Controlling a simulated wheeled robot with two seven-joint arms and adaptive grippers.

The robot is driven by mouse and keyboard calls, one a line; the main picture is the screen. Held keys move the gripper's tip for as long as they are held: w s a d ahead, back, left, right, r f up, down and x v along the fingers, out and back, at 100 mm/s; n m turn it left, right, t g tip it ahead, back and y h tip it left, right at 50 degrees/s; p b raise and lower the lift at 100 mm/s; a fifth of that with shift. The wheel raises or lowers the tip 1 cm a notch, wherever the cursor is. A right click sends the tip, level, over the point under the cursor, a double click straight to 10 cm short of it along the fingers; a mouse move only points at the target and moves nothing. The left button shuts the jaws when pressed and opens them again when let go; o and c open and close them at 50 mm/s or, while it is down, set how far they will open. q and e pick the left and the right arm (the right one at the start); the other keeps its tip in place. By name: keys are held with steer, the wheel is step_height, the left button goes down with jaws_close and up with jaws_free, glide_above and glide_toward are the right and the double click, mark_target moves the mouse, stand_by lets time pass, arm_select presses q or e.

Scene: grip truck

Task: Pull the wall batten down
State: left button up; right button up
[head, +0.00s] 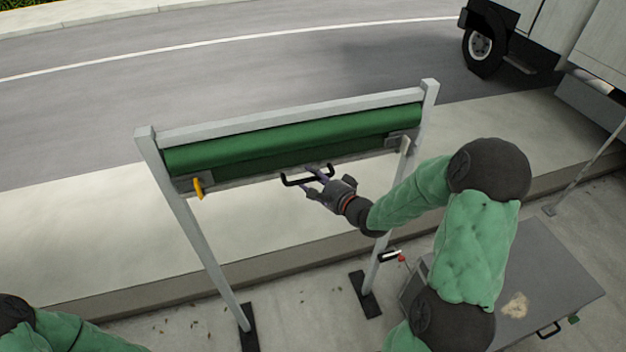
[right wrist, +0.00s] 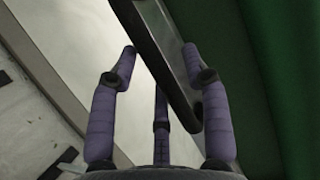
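The wall batten is a green rolled sheet (head: 290,135) in a grey frame, with a grey bar (head: 250,181) along its lower edge. A black handle (head: 290,182) sticks out from the middle of that bar. My right gripper (head: 316,182) is at the handle's right part, its purple fingers apart. In the right wrist view, a dark bar (right wrist: 165,50), seemingly the handle, runs between the spread fingers. The fingers are not closed on it; whether one touches it I cannot tell. My left gripper is out of view; only part of my left arm shows at bottom left.
Grey posts (head: 196,240) hold the batten at both ends. A yellow tag (head: 198,188) hangs at its left end. A grey case (head: 540,270) lies at lower right, and a truck (head: 550,40) stands at upper right. Pavement in front of the left post is clear.

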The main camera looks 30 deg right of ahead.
jaws_close()
steer(key=shift+f, duration=0.1)
step_height(320, 180, down, 70)
steer(key=b, duration=4)
steer(key=shift+s+f, duration=0.15)
